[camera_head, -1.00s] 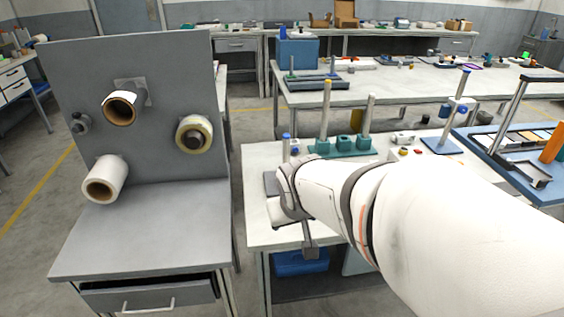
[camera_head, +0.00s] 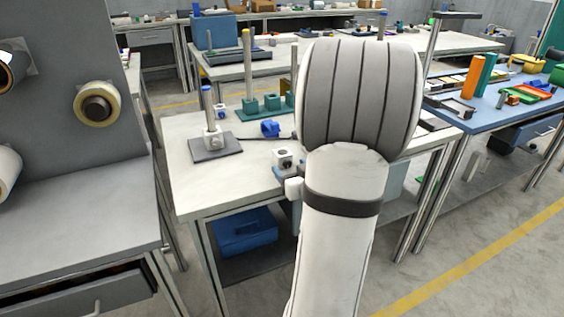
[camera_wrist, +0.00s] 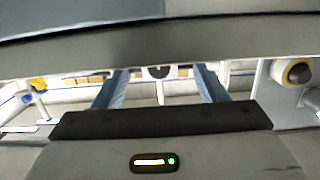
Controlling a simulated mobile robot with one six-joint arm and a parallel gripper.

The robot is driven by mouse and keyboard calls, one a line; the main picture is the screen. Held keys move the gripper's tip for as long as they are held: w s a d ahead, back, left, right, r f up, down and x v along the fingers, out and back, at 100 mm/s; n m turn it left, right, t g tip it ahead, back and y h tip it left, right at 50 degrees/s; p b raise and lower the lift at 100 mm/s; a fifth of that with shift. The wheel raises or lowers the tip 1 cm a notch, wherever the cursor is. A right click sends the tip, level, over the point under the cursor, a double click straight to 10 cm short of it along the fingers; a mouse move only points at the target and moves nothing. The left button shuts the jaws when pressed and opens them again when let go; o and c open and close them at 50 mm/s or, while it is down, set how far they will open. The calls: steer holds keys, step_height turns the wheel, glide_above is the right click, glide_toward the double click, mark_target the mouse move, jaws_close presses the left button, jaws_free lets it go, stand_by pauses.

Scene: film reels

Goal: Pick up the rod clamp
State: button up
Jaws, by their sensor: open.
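A small white block with a dark round knob or hole (camera_head: 287,160), which looks like the rod clamp, sits on the light table (camera_head: 225,183), just left of my arm. A similar white piece (camera_head: 214,139) is on an upright blue-tipped rod on a grey base plate. My gripper is mostly hidden behind my arm in the head view. In the wrist view my gripper (camera_wrist: 161,74) is open, its two blue-grey fingers wide apart. A white shape with a dark round spot (camera_wrist: 158,71) shows between them, apparently beyond the fingers; I cannot tell its distance.
A blue piece (camera_head: 270,128) and a green peg rack (camera_head: 265,106) stand farther back. A grey panel with tape rolls (camera_head: 97,104) is at left. A blue bin (camera_head: 240,232) sits under the table. The table's front left is clear.

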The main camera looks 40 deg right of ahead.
mark_target(285, 159)
steer(key=x, duration=0.7)
steer(key=shift+w+r+b, duration=0.2)
steer(key=shift+r+b, duration=0.1)
steer(key=shift+b, duration=0.1)
steer(key=shift+c, duration=0.2)
steer(key=c, duration=1.1)
steer(key=shift+r, duration=0.15)
step_height(285, 159, up, 18)
steer(key=p, duration=0.5)
steer(key=shift+p, duration=0.3)
